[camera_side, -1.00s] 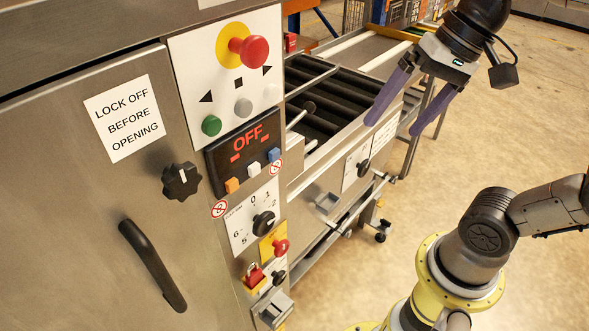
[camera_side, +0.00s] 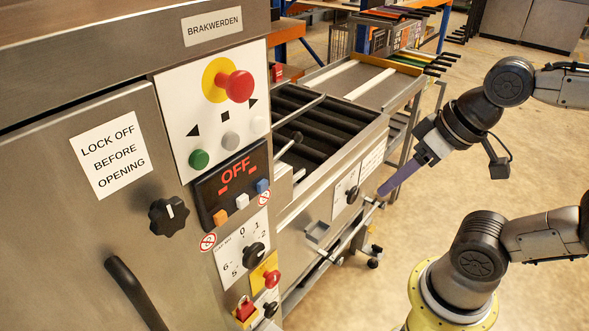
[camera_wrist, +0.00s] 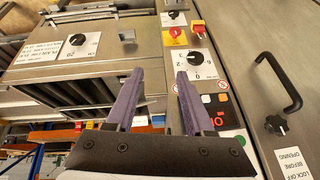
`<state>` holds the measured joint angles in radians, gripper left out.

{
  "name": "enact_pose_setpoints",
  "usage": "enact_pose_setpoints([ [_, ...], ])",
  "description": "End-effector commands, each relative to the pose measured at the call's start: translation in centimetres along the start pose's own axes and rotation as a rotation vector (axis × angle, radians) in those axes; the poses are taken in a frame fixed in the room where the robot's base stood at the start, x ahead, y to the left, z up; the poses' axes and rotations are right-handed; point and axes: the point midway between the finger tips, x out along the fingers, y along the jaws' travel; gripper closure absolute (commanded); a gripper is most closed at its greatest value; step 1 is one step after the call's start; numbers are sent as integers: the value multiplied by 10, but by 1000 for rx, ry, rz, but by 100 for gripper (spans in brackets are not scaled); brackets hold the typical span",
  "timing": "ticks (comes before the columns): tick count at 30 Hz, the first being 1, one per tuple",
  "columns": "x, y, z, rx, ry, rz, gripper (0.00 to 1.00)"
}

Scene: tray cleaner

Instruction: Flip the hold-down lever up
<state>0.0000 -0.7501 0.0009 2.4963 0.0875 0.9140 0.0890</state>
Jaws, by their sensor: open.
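A thin metal rod with a black ball knob (camera_side: 297,137), which looks like the hold-down lever, sticks out at the near end of the roller bed in the side view. It slants up and to the right from the machine. I cannot make it out in the wrist view. My gripper (camera_side: 381,192) is at the right of the roller bed, apart from the knob, its purple fingers pointing down and left. One finger mostly hides the other there. In the wrist view my gripper (camera_wrist: 159,75) is open and empty, with the control panel's dials beyond its fingertips.
The control panel carries a red mushroom button (camera_side: 236,86), an OFF display (camera_side: 236,172) and a black dial (camera_side: 254,254). A rail (camera_side: 345,238) and a small bracket (camera_side: 317,233) stick out below the roller bed. The floor right of the machine is open.

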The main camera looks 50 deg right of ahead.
Motion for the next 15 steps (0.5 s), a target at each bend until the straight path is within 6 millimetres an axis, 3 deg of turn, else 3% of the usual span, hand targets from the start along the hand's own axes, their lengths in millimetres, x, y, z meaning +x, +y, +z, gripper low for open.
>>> enact_pose_setpoints([
  [1, 0, -10, 1, 60, -13, -42, 58],
  [8, 10, -64, 6, 458, -183, -270, 99],
  [15, 22, -106, -14, 948, -391, -461, 100],
])
